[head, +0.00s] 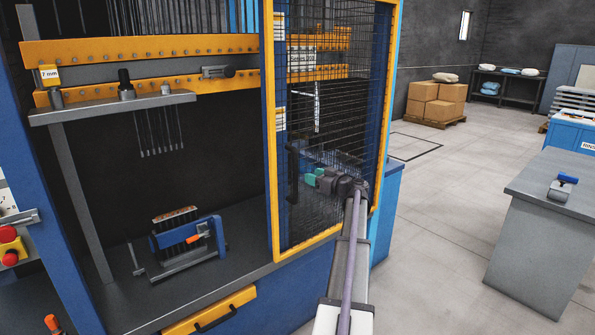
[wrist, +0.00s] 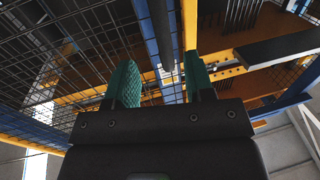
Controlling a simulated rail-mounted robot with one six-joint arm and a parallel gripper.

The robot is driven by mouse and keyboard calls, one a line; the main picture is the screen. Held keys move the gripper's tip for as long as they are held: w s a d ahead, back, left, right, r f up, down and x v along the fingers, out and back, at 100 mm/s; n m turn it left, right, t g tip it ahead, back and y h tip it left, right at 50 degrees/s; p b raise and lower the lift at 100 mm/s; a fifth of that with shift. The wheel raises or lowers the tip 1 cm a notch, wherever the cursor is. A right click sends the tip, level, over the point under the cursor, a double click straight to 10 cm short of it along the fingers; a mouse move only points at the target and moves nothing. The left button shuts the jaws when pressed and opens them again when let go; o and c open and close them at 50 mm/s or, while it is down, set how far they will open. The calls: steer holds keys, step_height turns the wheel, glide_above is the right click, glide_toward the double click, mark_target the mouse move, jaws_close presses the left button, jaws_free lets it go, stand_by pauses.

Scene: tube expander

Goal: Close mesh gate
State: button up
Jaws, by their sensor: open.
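The mesh gate (head: 335,90), black wire in a yellow frame, stands ajar at the right side of the blue machine. A dark vertical handle bar (head: 293,180) shows near its left edge. My gripper (head: 309,178), with green finger pads, is at the gate's lower half, close to the right of that bar. In the wrist view my gripper (wrist: 162,70) is open, and a dark bar (wrist: 161,18) runs between the line of its two fingers. Yellow and blue frame posts lie beyond. I cannot tell whether either finger touches the bar.
The machine's opening holds a blue fixture (head: 188,240) on a dark bed and a grey shelf (head: 112,107) with hanging rods. A grey bench (head: 550,220) stands at the right. Boxes (head: 437,100) sit on a pallet behind. The floor between is clear.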

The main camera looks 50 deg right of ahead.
mark_target(297, 171)
steer(key=w, duration=1.1)
steer(key=shift+d, duration=0.25)
steer(key=shift+c, duration=0.4)
jaws_close()
